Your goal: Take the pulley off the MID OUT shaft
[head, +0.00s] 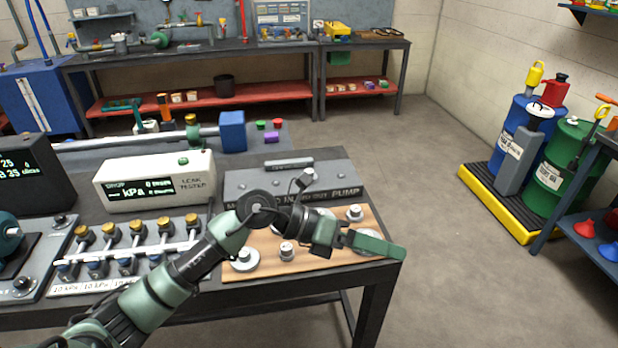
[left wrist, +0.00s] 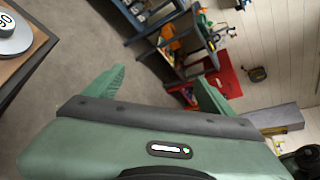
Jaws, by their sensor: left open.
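A wooden board (head: 262,264) at the table's right front corner carries several metal shafts and round pulleys. The plate behind it (head: 348,191) reads PUMP at the right; its other words, apparently including MID OUT, are partly covered by my arm. A pale pulley (head: 244,261) sits at the board's front left and a bare-looking shaft piece (head: 286,252) stands beside it. Another shaft piece (head: 354,213) stands at the back right. My left gripper (head: 380,246) is open and empty above the board's right edge, partly covering a pale disc. In the left wrist view a disc marked 90 (left wrist: 14,40) is left of the fingers.
A leak tester box (head: 155,182) and a row of brass-capped valves (head: 135,235) stand left of the board. Blue and green drums (head: 560,158) stand on a yellow-edged pallet at the right. The floor right of the table is clear.

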